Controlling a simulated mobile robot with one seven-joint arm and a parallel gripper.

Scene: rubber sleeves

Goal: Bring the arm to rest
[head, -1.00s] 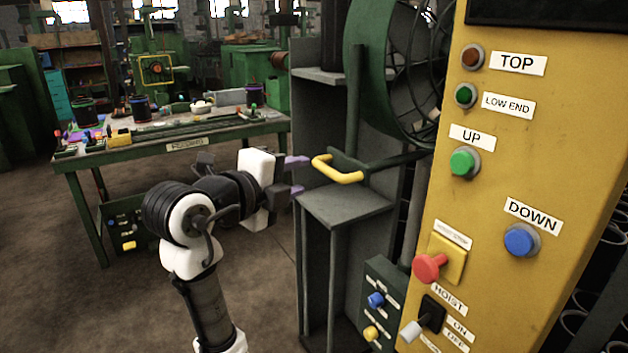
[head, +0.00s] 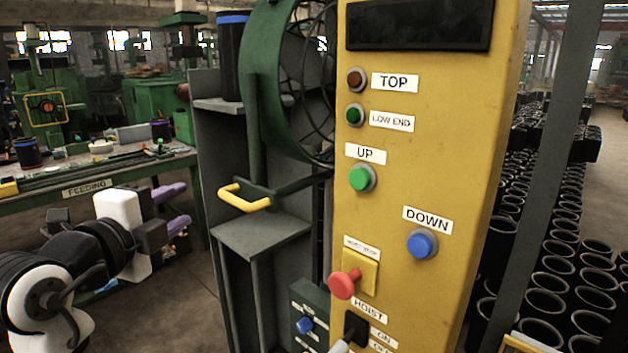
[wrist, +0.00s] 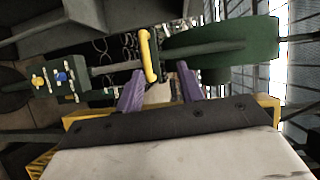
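My gripper (head: 174,208) is at the left of the head view, with its two purple fingers apart and nothing between them. It is in front of the feeding table and left of the yellow handle (head: 245,198), clear of it. The wrist view shows the two purple fingers (wrist: 160,92) spread apart, with the yellow handle (wrist: 148,56) beyond them. My arm is bent at the lower left of the head view, and its lower part is out of the picture.
A yellow control panel (head: 450,130) with labelled buttons stands at the centre right. A grey stand (head: 262,236) with a shelf is beside it. The feeding table (head: 120,172) is at the back left. Several black sleeves (head: 545,305) fill the floor at right.

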